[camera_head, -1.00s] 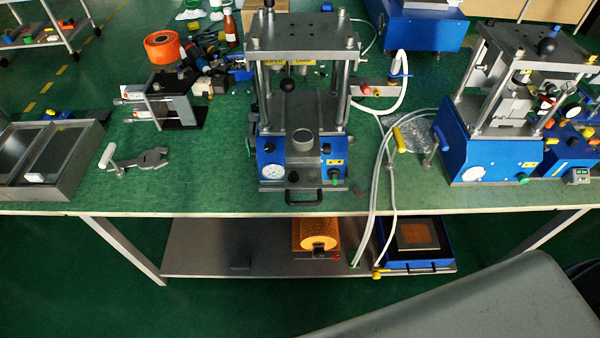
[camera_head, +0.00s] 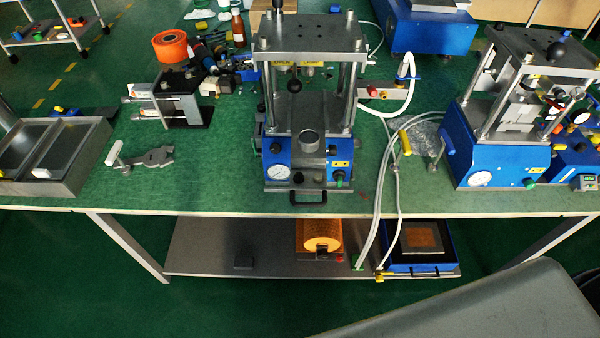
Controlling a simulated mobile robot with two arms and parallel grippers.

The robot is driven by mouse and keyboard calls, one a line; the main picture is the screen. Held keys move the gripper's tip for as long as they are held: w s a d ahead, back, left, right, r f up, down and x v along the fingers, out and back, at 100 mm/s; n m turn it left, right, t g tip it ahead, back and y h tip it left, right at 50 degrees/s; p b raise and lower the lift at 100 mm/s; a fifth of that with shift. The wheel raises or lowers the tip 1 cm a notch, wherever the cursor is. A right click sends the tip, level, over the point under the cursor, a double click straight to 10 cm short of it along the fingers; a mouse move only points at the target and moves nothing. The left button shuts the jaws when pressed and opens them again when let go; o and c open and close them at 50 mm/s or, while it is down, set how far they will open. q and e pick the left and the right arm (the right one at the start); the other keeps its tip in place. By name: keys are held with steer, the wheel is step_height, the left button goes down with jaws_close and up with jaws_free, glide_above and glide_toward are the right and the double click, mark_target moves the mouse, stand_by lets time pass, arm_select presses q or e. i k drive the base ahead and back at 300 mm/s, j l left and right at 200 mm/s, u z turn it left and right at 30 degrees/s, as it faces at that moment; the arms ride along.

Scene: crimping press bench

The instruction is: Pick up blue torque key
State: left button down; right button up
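I cannot pick out a blue torque key for sure. Small blue items lie behind the metal trays at the left (camera_head: 65,112) and among the tools left of the middle press (camera_head: 246,70), but they are too small to identify. A grey metal tool with an upright handle (camera_head: 145,158) lies on the green bench top near the front left. Neither of my grippers is in view.
A blue-based press (camera_head: 295,160) stands mid-bench, and another (camera_head: 490,150) stands at the right. Metal trays (camera_head: 80,185) sit at the left. Clear hoses (camera_head: 378,205) hang over the bench's front edge. The green top (camera_head: 215,180) is free between tool and middle press.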

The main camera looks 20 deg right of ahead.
mark_target(432, 167)
steer(key=z, duration=1.5)
